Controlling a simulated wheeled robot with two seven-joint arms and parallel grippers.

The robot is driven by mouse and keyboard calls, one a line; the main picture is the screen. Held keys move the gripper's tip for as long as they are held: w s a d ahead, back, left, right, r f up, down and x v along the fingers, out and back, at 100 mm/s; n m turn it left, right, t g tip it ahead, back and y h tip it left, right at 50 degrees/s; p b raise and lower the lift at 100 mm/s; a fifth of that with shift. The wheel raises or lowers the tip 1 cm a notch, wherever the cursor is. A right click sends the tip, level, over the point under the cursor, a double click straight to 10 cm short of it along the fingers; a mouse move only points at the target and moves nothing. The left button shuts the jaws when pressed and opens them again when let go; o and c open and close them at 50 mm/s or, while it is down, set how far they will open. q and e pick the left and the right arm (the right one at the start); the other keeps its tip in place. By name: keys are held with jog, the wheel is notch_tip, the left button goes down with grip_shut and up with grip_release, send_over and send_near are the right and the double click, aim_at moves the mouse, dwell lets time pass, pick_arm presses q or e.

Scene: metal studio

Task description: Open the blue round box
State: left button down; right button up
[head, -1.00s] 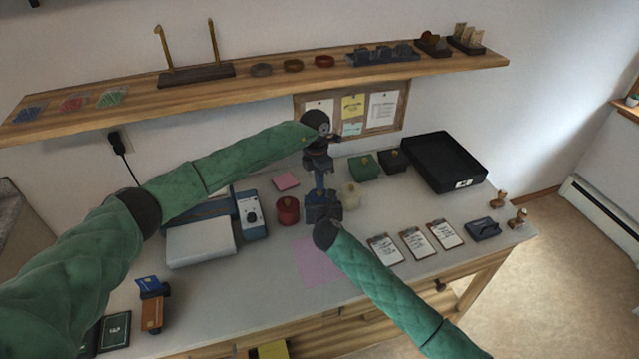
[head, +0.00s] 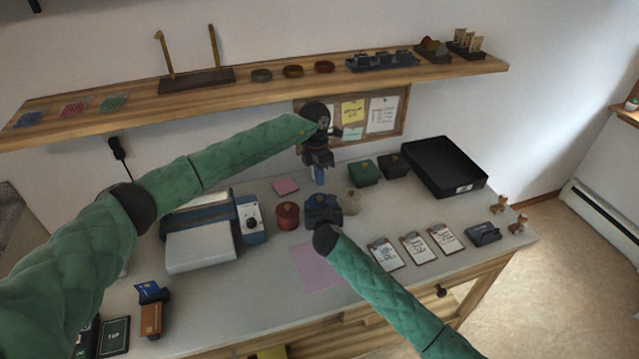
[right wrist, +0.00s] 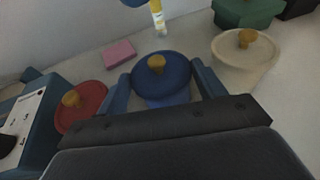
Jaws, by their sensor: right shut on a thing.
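The blue round box (right wrist: 165,98) has a round blue lid with a yellow knob (right wrist: 157,63), and the lid sits on it in the right wrist view. My right gripper (right wrist: 165,88) has one finger on each side of the box and is shut on it. In the head view my right gripper (head: 322,207) hides most of the box at the desk's middle. My left gripper (head: 319,176) hangs pointing down above and behind the box, apart from it. I cannot tell whether its fingers are open.
A red round box (head: 287,215) stands close on the left, a cream round box (head: 351,201) close on the right. A green box (head: 364,172) and a black tray (head: 444,166) are behind right. A pink sheet (head: 317,266) lies in front. The shelf (head: 215,90) overhangs the back.

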pick_arm(q)
jog(key=shift+r, duration=0.55)
pick_arm(e)
jog(key=o, duration=1.4)
jog(key=shift+o, duration=0.2)
pick_arm(q)
jog(key=shift+s, duration=0.15)
